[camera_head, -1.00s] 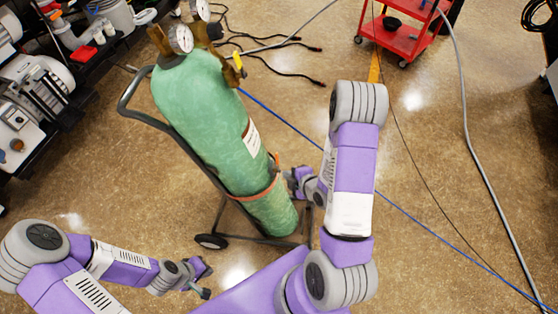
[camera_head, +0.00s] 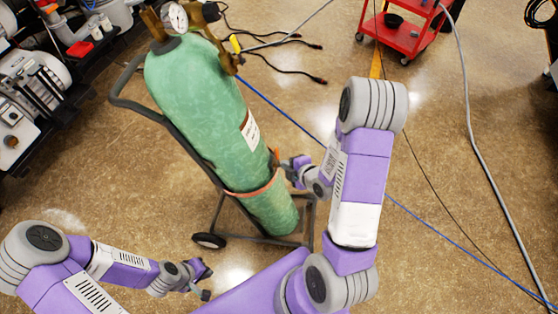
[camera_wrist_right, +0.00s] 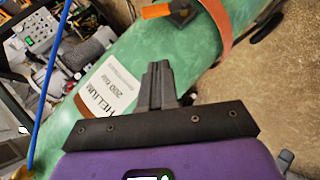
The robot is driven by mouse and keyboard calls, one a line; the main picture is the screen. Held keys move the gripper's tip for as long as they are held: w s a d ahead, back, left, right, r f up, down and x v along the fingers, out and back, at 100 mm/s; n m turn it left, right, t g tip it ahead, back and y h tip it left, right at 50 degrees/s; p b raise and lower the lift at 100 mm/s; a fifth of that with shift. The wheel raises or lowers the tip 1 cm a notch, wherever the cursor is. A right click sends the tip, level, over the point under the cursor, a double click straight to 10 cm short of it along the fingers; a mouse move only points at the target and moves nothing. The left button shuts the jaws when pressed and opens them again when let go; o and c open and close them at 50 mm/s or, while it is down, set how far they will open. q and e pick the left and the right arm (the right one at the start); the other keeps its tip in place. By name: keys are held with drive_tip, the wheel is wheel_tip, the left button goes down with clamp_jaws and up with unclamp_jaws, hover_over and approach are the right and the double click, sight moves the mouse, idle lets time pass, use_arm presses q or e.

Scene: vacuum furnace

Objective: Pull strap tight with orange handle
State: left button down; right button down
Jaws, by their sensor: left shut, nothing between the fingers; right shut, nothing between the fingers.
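An orange strap (camera_head: 252,191) wraps the lower part of a green gas cylinder (camera_head: 200,105). The orange handle (camera_head: 276,156) stands at the strap's right side; in the right wrist view an orange handle (camera_wrist_right: 158,11) sits by a black buckle (camera_wrist_right: 182,12), with the strap (camera_wrist_right: 222,30) beside it. My right gripper (camera_head: 284,165) is close beside the handle in the head view. In the right wrist view its fingers (camera_wrist_right: 157,70) are shut and empty in front of the cylinder, apart from the handle in the picture. My left gripper (camera_head: 206,281) is shut and empty, low at the left, away from the strap.
The cylinder stands on a wheeled cart (camera_head: 128,104) with a regulator gauge (camera_head: 174,17) on top. A blue hose (camera_head: 290,120) and cables cross the floor. A red cart (camera_head: 402,38) stands at the back. Machinery (camera_head: 38,85) fills the left; floor at right is mostly open.

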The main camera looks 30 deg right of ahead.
sight(278, 158)
drive_tip(key=b+x, duration=0.2)
drive_tip(key=x, duration=0.1)
drive_tip(key=d+b+x, duration=0.1)
drive_tip(key=b+x, duration=0.5)
drive_tip(key=shift+w+d+f, duration=0.2)
drive_tip(key=shift+d+f, duration=0.1)
drive_tip(key=shift+f, duration=0.1)
drive_tip(key=shift+w+d+f, duration=0.4)
drive_tip(key=shift+d, duration=0.1)
